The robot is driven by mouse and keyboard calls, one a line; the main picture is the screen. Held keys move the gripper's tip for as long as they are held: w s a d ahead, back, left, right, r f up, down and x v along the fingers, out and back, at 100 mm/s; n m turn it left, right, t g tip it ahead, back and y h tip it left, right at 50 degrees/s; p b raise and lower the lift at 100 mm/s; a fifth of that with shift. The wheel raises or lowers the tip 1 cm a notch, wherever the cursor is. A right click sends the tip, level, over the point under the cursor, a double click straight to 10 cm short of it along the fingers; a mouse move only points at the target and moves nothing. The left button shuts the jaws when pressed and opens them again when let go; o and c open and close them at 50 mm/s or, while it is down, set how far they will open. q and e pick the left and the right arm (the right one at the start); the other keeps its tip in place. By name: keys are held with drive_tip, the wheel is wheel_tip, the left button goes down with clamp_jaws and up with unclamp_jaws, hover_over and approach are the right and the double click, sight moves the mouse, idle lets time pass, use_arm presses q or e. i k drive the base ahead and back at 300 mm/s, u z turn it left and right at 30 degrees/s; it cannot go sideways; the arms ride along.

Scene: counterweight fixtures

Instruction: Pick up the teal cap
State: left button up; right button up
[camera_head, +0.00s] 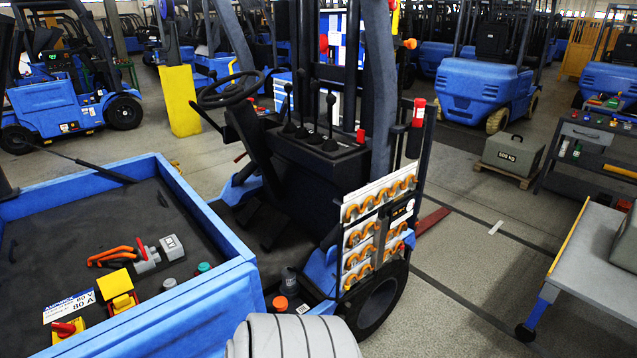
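The teal cap (204,267) is a small round cap on the dark floor of the blue open compartment (215,215) at the left, near its right wall. It stands beside a grey cap (169,284). Neither of my grippers shows in this view, and nothing is touching the teal cap.
The compartment also holds a grey connector with orange cables (118,256), a yellow-and-red switch (118,291) and a label. An orange cap (280,303) sits outside it. The forklift's steering wheel (230,90), levers and mast stand behind. A grey ribbed object (295,337) fills the bottom centre.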

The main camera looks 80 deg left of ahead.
sight(204, 268)
drive_tip(key=z, duration=0.75)
drive_tip(key=k, duration=1.35)
drive_tip(key=u, duration=0.65)
